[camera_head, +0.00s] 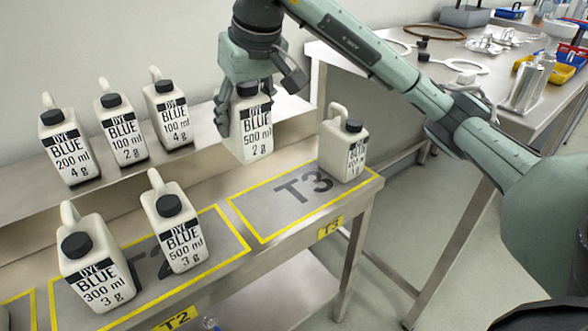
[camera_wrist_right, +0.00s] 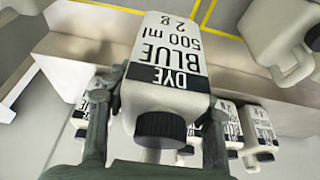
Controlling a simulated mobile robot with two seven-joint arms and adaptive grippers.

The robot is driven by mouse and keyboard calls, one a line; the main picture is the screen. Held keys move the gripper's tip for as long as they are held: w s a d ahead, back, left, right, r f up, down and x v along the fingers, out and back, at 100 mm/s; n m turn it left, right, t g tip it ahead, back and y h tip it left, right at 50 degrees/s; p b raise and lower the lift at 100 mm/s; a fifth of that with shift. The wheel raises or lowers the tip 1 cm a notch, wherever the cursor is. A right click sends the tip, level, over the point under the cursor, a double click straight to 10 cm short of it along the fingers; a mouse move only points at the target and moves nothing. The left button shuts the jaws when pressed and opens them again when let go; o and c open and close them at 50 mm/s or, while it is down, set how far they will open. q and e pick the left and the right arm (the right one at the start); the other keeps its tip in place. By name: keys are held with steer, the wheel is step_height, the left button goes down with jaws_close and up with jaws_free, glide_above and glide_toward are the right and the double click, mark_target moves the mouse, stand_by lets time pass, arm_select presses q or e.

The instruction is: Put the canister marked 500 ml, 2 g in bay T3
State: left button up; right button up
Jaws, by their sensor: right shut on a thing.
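The white canister marked DYE BLUE 500 ml, 2 g (camera_head: 257,143) is in my right gripper (camera_head: 250,98), whose fingers are around it near its dark cap. It hangs roughly upright, behind and left of bay T3. It also shows in the right wrist view (camera_wrist_right: 168,50), between the fingers (camera_wrist_right: 155,112). Bay T3 (camera_head: 262,213) is a grey, yellow-outlined area at the right end of the bench. Another white canister (camera_head: 343,152) stands at its right back end, its label hard to read; the rest of the bay is clear. My left gripper is not in view.
Bay T2 (camera_head: 217,262), left of T3, holds a 500 ml, 3 g canister (camera_head: 178,232) and a 300 ml, 3 g canister (camera_head: 95,262). Several canisters stand on the raised shelf (camera_head: 135,182) at the left. A side table (camera_head: 490,100) with trays and labware is at right.

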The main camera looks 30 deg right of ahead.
steer(key=s+d+f, duration=0.1)
steer(key=d+f, duration=0.2)
steer(key=s+d+f, duration=0.1)
steer(key=d+f, duration=0.2)
steer(key=d, duration=0.1)
steer(key=s+d+f+b, duration=0.1)
steer(key=s+d+f, duration=0.1)
steer(key=d+f, duration=0.1)
steer(key=shift+s+d+f, duration=0.1)
steer(key=shift+d+f, duration=0.2)
steer(key=shift+f, duration=0.45)
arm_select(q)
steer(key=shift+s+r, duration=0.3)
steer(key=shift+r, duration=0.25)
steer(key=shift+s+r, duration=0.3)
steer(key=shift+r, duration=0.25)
arm_select(e)
steer(key=shift+f, duration=0.15)
steer(key=o, duration=1.5)
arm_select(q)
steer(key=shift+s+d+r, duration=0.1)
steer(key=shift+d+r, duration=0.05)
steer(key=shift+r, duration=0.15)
arm_select(e)
steer(key=shift+o, duration=0.2)
